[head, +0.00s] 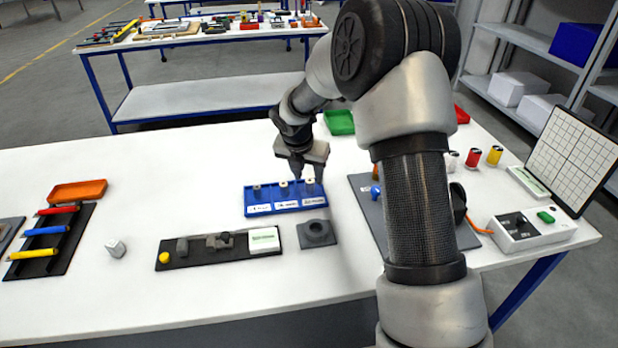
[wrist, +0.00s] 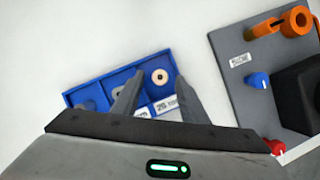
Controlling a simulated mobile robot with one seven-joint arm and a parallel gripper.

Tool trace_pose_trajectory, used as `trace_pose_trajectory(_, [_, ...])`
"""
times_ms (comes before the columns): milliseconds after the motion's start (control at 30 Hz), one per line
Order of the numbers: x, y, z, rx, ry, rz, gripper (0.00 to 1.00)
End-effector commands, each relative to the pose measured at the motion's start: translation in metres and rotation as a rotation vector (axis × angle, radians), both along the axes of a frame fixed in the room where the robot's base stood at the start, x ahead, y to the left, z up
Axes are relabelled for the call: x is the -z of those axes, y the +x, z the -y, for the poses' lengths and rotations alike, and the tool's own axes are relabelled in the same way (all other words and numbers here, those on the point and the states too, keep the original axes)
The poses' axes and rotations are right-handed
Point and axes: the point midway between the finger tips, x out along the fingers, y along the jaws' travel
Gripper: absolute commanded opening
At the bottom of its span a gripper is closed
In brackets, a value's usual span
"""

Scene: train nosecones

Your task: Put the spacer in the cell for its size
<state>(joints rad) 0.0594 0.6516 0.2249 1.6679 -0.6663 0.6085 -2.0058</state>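The blue tray (head: 247,209) has three cells in a row, with white labels along its front. A small pale ring-shaped spacer (wrist: 160,76) with a dark hole is in the right cell, whose label appears to start with 25. In the head view a small pale piece shows in the left cell (head: 257,188), the middle cell (head: 283,186) and the right cell (head: 310,183). My gripper (head: 308,174) is over the right cell. In the wrist view its fingers (wrist: 160,78) are apart, one each side of the spacer, with gaps. Whether they reach down beside it is unclear.
A black strip (head: 205,260) with small parts and a grey block with a round hole (head: 317,234) lie in front of the tray. A grey panel (wrist: 243,75) with orange parts and knobs stands to its right.

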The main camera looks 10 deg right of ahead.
Motion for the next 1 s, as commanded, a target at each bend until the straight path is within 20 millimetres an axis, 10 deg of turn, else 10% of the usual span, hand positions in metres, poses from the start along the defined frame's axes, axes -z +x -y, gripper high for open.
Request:
trace_pose_trajectory(667, [-0.106,-0.043,-0.016,0.082,0.023,0.024,0.4])
trace_pose_trajectory(1000, [-0.204,-0.161,0.012,0.942,0.344,0.247,0.4])
